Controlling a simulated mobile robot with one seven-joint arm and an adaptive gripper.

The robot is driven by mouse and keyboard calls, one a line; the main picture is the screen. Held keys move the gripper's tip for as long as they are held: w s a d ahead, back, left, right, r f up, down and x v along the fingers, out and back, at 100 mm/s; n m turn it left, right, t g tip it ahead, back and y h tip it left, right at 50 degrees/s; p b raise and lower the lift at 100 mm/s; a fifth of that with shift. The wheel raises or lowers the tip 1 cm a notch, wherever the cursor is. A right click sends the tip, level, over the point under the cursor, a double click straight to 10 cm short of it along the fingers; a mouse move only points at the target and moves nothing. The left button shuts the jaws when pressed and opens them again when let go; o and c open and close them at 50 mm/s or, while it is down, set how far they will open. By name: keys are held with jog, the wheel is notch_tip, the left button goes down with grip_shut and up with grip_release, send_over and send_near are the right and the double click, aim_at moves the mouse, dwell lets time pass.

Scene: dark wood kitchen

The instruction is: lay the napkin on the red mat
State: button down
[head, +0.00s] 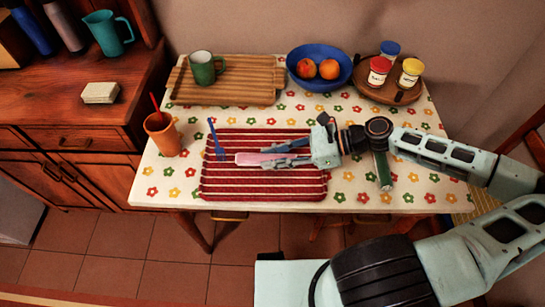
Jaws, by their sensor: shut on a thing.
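The red mat (305,188) with white stripes lies at the front middle of the flowered table. The pink napkin (247,158) is a narrow folded piece over the middle of the mat. My gripper (271,157) reaches in from the right and is shut on the napkin's right part, which the fingers partly hide. The napkin's left end sticks out past the fingertips. I cannot tell whether the napkin touches the mat or is held just above it. A blue fork (213,138) lies on the mat's left side, left of the napkin.
Behind the mat are a wooden board (235,92) with a green mug (204,68), a blue bowl (318,82) of fruit, and a round tray (365,88) with jars. An orange cup (162,138) stands left of the mat. The mat's front strip is clear.

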jog(key=shift+f, duration=0.1)
jog(key=c, duration=1.7)
grip_release()
jog(key=p+v, duration=0.1)
jog(key=v, duration=1.1)
jog(key=shift+d, duration=0.1)
